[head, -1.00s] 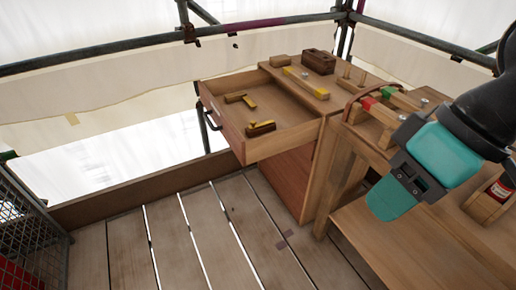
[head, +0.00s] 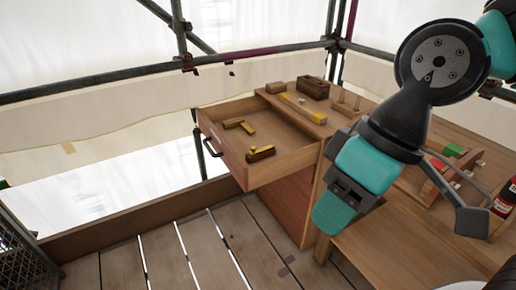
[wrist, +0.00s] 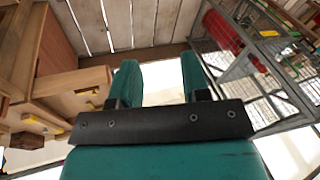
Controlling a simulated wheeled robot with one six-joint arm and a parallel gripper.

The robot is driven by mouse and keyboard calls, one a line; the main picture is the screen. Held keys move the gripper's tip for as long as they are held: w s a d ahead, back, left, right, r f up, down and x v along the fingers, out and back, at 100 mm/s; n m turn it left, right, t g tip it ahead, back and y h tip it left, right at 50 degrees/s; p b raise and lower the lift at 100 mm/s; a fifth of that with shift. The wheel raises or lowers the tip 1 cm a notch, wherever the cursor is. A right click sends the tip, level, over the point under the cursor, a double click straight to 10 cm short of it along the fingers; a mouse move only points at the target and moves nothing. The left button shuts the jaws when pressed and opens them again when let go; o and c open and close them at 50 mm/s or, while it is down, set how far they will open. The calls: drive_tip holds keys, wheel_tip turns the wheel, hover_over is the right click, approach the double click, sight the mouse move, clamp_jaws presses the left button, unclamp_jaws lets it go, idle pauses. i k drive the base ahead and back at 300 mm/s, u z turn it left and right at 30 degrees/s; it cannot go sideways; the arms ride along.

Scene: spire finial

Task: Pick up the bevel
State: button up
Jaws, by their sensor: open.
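Two small wood-and-brass tools lie in the open drawer (head: 288,159). The one farther back (head: 238,124) is angled, like a bevel. The nearer one (head: 260,153) is a short dark block with yellow brass, by the drawer front. I cannot tell for certain which is the bevel. My gripper (head: 333,213) is in front of the bench, right of the drawer and apart from it, pointing down. In the wrist view its two teal fingers (wrist: 160,82) are spread with nothing between them.
The bench top holds a yellow-marked strip (head: 302,107), a dark brown box (head: 313,87) and, at right, a red-and-green wooden piece (head: 449,155). A red bottle (head: 504,198) stands at far right. Scaffold rails (head: 100,84) run behind. The plank floor before the drawer is clear.

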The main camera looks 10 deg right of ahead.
sight(250, 159)
drive_tip(key=i, duration=1.4)
